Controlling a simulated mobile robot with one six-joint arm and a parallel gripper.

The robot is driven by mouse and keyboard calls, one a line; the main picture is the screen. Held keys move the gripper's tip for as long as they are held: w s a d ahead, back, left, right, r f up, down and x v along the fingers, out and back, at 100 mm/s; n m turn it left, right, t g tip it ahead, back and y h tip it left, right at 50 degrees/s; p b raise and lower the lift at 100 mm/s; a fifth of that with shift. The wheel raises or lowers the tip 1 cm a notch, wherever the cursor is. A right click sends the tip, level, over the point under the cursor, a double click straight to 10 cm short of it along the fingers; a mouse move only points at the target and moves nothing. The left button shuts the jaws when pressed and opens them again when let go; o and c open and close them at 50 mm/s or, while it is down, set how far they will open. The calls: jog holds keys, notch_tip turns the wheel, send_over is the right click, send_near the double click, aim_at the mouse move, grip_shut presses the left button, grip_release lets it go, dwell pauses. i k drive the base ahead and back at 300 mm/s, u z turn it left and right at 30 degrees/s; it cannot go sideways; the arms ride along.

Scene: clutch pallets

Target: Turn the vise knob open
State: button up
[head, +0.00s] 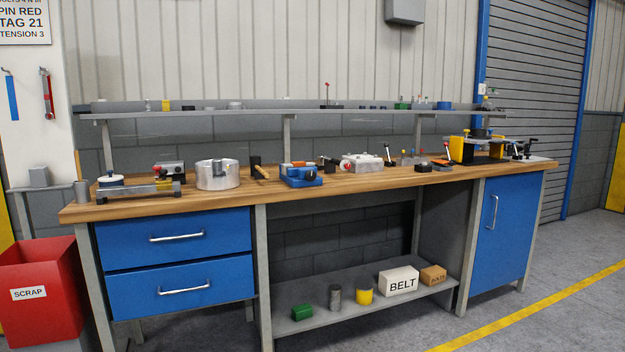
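My gripper is not in view.
A silver cylindrical housing (217,174) and a hammer (260,171) stand left of the blue device; a light metal block (362,162) is to its right. A long shelf (260,113) runs above the bench. A red scrap bin (42,296) stands left. Floor is clear at right.

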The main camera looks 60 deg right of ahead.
aim_at(311, 174)
jog(key=k, duration=1.3)
jog(key=z, duration=0.5)
jog(key=i, duration=1.6)
jog(key=u, duration=0.5)
